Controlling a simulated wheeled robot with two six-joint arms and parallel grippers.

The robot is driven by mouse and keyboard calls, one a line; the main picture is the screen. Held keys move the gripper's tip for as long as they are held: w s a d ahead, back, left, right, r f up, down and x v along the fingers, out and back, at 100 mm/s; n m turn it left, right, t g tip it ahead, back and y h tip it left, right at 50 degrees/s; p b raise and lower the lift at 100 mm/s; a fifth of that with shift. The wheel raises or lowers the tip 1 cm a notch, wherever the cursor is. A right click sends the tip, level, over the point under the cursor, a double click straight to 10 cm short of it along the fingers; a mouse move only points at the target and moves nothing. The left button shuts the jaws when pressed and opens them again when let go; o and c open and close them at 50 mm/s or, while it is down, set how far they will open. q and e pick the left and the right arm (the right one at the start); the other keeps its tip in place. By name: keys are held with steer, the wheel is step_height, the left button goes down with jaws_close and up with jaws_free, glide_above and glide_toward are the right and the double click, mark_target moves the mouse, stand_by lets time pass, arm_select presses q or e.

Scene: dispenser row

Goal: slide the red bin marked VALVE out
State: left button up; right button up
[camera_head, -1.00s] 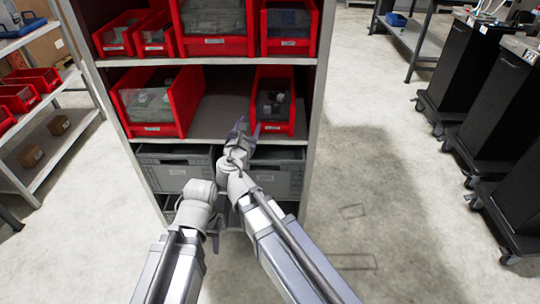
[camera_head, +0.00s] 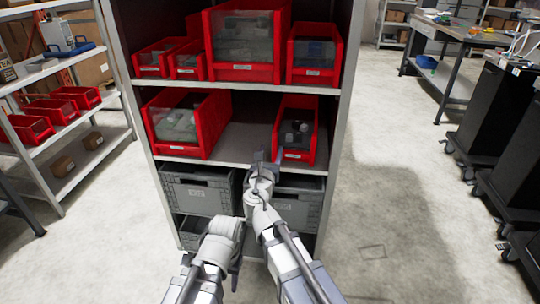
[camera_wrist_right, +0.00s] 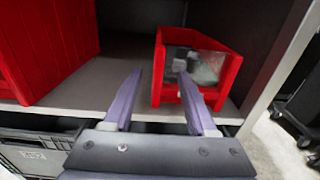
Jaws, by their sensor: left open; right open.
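Several red bins stand on the shelves, each with a small white label too small to read, so I cannot tell which says VALVE. A narrow red bin (camera_head: 295,153) stands at the right of the middle shelf with dark and grey parts inside. It also shows in the right wrist view (camera_wrist_right: 222,94). My right gripper (camera_head: 268,156) is open and empty, just in front of this bin's lower left corner. In the right wrist view its fingers (camera_wrist_right: 160,80) point at the bin's left edge, with no clear contact. My left gripper (camera_head: 238,262) is low in front of the rack, empty.
A wider red bin (camera_head: 202,140) stands left on the same shelf (camera_head: 235,150), with bare shelf between. More red bins (camera_head: 247,72) fill the shelf above. Grey crates (camera_head: 198,192) sit below. Black carts (camera_head: 490,110) stand at right; the floor between is clear.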

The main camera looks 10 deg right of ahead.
mark_target(274, 139)
steer(key=x, duration=0.6)
steer(key=shift+w+d, duration=0.1)
steer(key=shift+w, duration=0.15)
jaws_close()
stand_by(1.2)
